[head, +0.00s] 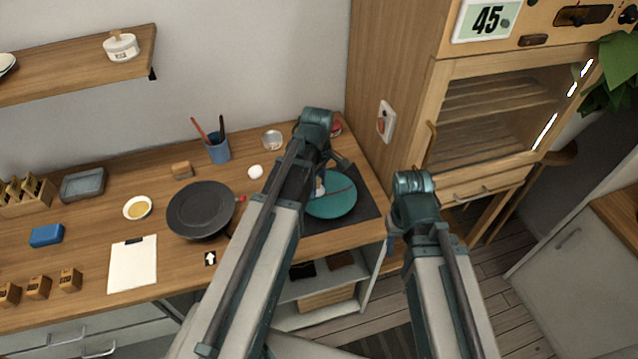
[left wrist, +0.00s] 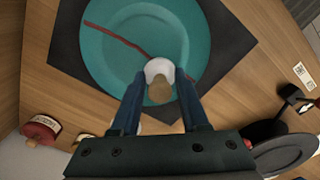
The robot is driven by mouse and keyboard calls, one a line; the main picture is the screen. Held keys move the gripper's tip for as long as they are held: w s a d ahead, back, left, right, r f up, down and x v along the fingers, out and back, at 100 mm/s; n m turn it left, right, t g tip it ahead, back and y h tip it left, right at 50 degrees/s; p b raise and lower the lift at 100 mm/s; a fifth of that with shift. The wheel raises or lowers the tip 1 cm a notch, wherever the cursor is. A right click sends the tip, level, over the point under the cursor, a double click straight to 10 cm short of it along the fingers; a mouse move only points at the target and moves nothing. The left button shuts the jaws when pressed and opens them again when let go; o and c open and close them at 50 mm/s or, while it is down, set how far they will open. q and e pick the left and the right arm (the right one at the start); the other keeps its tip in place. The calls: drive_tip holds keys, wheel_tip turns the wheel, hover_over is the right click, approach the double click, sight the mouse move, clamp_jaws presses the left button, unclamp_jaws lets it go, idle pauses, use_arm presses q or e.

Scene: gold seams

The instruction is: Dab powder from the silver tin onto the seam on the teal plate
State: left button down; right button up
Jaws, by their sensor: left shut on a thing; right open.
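The teal plate (head: 333,207) lies on a dark mat at the table's right end. A dark red seam (left wrist: 112,39) runs across it in the left wrist view. My left gripper (left wrist: 160,88) is shut on a small dabber (left wrist: 159,72) with a white rounded head and a tan part. The dabber is over the plate, by one end of the seam; I cannot tell whether it touches. The silver tin (head: 272,140) stands open at the back of the table, left of my left arm. My right gripper (head: 391,242) is mostly hidden behind its own arm, right of the table, open.
A white ball (head: 255,172) and a dark pan (head: 200,210) are left of the plate. A red-lidded jar (left wrist: 40,131) stands near the mat. A blue cup with tools (head: 217,149) is at the back. A wooden cabinet (head: 400,70) borders the table's right side.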

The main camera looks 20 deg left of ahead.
use_arm(q)
drive_tip(key=shift+f+b, duration=0.85)
drive_tip(key=shift+b, duration=0.05)
drive_tip(key=shift+s+d+r, duration=0.15)
drive_tip(key=shift+s+d, duration=0.25)
drive_tip(key=shift+s, duration=0.1)
drive_tip(key=shift+w+a, duration=0.45)
drive_tip(key=shift+w, duration=0.1)
drive_tip(key=shift+s+d, duration=0.45)
drive_tip(key=shift+s, duration=0.1)
drive_tip(key=shift+w+a, duration=0.4)
drive_tip(key=shift+w, duration=0.15)
drive_tip(key=shift+f, duration=0.2)
